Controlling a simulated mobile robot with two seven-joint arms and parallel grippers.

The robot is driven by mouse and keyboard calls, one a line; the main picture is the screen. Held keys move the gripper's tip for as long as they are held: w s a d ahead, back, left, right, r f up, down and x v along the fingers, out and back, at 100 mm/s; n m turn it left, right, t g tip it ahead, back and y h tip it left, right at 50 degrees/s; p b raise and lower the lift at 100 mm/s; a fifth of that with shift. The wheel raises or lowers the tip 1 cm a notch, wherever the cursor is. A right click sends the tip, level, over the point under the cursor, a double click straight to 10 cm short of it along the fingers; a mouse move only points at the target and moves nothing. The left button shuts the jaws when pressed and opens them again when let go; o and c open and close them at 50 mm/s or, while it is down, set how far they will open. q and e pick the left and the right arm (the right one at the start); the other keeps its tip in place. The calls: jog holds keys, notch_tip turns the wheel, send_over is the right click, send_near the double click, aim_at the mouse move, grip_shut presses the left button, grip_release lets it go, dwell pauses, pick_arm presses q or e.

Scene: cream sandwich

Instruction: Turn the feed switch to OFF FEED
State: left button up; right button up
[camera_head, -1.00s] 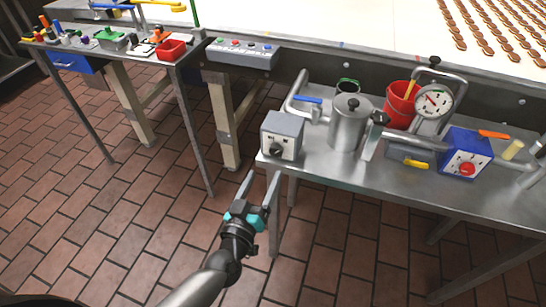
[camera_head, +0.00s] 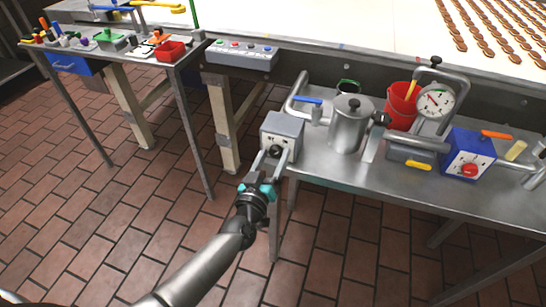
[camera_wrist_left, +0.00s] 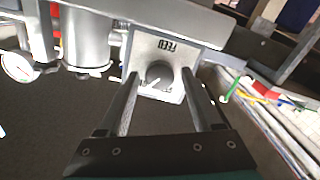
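The feed switch is a grey box (camera_head: 283,126) with a black knob (camera_head: 276,151) on its front, at the left end of the steel table. In the left wrist view the plate marked FEED (camera_wrist_left: 175,46) appears upside down, with the dark round knob (camera_wrist_left: 159,73) below the word. My left gripper (camera_head: 272,158) is open in front of the box. In the left wrist view its two fingers (camera_wrist_left: 160,78) lie one on each side of the knob, with gaps visible. I cannot tell whether the fingertips reach around it. The knob's setting is too small to read. My right gripper is not in view.
On the steel table (camera_head: 330,170) stand a metal pot (camera_head: 349,128), a blue-handled pipe valve (camera_head: 308,101), a red bucket (camera_head: 400,105), a dial gauge (camera_head: 436,99) and a blue switch box (camera_head: 465,152). A grey button panel (camera_head: 241,55) is behind. The floor in front is clear.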

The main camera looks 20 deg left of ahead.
pick_arm(q)
grip_shut()
dwell(0.3)
jog(key=shift+n, duration=0.3)
jog(key=n, duration=0.2)
jog(key=shift+n, duration=0.3)
jog(key=n, duration=0.4)
jog(key=shift+f+n+b, duration=0.1)
jog(key=shift+n+b, duration=0.2)
jog(key=shift+b, duration=0.05)
jog(key=n, duration=0.4)
jog(key=shift+b, duration=0.35)
jog(key=shift+n, duration=0.8)
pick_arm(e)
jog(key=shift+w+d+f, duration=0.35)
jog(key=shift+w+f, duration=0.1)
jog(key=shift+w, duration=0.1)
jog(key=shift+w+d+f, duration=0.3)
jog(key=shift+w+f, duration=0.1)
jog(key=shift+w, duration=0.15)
pick_arm(q)
jog(key=shift+n, duration=0.5)
